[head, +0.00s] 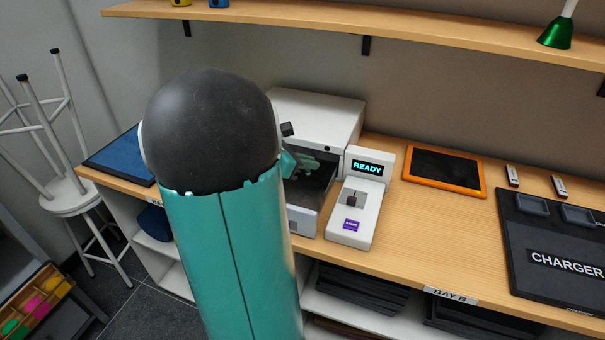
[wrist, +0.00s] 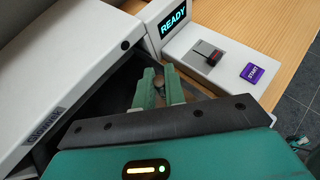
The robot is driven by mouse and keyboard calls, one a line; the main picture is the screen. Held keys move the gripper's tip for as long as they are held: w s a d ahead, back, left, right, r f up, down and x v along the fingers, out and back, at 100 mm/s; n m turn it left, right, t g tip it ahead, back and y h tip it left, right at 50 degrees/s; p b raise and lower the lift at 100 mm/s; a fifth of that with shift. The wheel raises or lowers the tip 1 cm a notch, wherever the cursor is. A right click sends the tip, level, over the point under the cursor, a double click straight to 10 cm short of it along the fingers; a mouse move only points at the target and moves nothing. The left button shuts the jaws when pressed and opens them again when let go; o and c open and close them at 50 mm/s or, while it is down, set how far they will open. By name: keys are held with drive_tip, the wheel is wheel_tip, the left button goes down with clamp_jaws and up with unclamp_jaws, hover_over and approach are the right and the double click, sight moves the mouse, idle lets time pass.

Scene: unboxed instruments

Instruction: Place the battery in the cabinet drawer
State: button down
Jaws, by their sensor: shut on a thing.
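The white cabinet (head: 318,112) stands on the bench, and its drawer (head: 304,221) is open at the front. My gripper (head: 308,165) is over the drawer, partly hidden by my arm. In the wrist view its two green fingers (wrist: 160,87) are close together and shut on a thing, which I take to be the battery. The fingers hide most of it; only a small grey-brown piece shows by the tips. The cabinet's white top and side (wrist: 62,70) fill the left of the wrist view.
Right beside the drawer is a control panel (head: 352,222) with a lit READY screen (head: 367,168), a lever and a purple button. Further right are an orange tablet (head: 444,188), two small white-and-red items and a black charger mat (head: 520,235). A shelf (head: 300,18) runs above.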

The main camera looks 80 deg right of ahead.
drive_tip(key=d+f, duration=0.2)
drive_tip(key=f, duration=0.1)
drive_tip(key=d+f, duration=0.1)
drive_tip(key=shift+w+d+f, duration=0.15)
drive_tip(key=shift+w+d, duration=0.1)
drive_tip(key=shift+w, duration=0.05)
drive_tip(key=shift+f, duration=1.55)
drive_tip(key=shift+f, duration=0.15)
drive_tip(key=c, duration=1.5)
unclamp_jaws()
drive_tip(key=shift+r, duration=0.2)
drive_tip(key=v, duration=1.2)
